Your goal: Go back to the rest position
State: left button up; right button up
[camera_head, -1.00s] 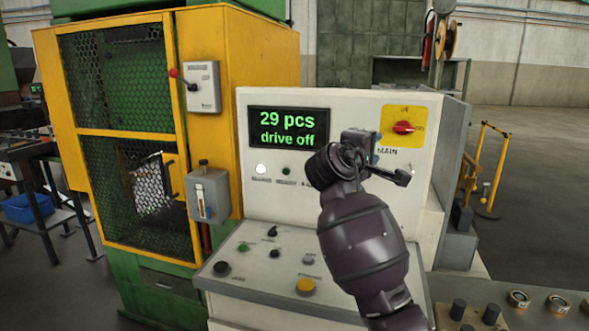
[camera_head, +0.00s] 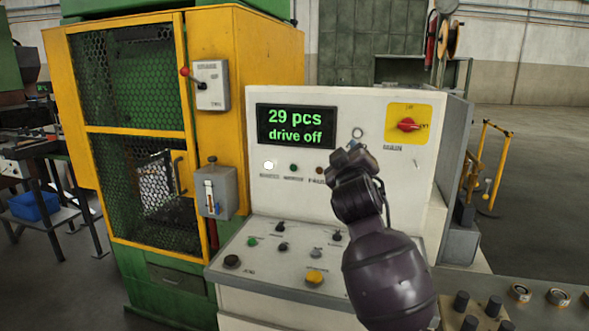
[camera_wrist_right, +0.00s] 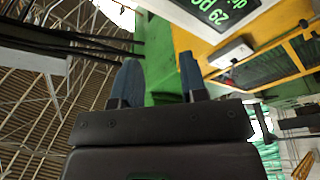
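My right arm comes up from the lower right in the head view. Its gripper (camera_head: 354,158) is in front of the white control cabinet (camera_head: 230,0) face, below and left of the red rotary switch (camera_head: 407,125) on its yellow plate. In the right wrist view the two fingers of the gripper (camera_wrist_right: 160,78) stand apart with nothing between them, so it is open and empty. The display (camera_head: 296,126) reads "29 pcs" and "drive off"; part of it also shows in the wrist view (camera_wrist_right: 222,10). My left gripper is not in view.
A sloped panel (camera_head: 262,262) with knobs and buttons is below the gripper. A yellow cage (camera_head: 190,100) with a mesh door, a lever box (camera_head: 211,85) and a slider box (camera_head: 210,192) stands left. Another knob panel (camera_head: 540,315) is at the lower right. Open floor lies at right.

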jog(key=s+d+f+m+g+y, duration=0.1)
jog(key=s+d+f+m, duration=0.2)
jog(key=f, duration=0.6)
jog(key=s+d+f+y, duration=0.1)
jog(key=s+d+f, duration=0.1)
jog(key=s+f, duration=0.5)
jog(key=s+d+f+m+g+y, duration=0.1)
jog(key=s+d+f+m, duration=0.15)
jog(key=f, duration=0.75)
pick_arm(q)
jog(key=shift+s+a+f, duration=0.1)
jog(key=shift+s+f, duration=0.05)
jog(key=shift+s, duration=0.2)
pick_arm(e)
jog(key=s+d+f+g+h, duration=0.1)
jog(key=s+d+f+g, duration=0.2)
jog(key=s+f, duration=0.8)
jog(key=s+d+f+m+g, duration=0.1)
jog(key=s+d+f+g, duration=0.2)
jog(key=s+f, duration=0.8)
jog(key=s+d, duration=0.2)
jog(key=s, duration=0.3)
jog(key=shift+d+f+h, duration=0.2)
jog(key=shift+d+h, duration=0.1)
jog(key=shift+h, duration=0.1)
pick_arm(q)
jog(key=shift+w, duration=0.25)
pick_arm(e)
jog(key=shift+s+m, duration=0.1)
jog(key=shift+m, duration=0.15)
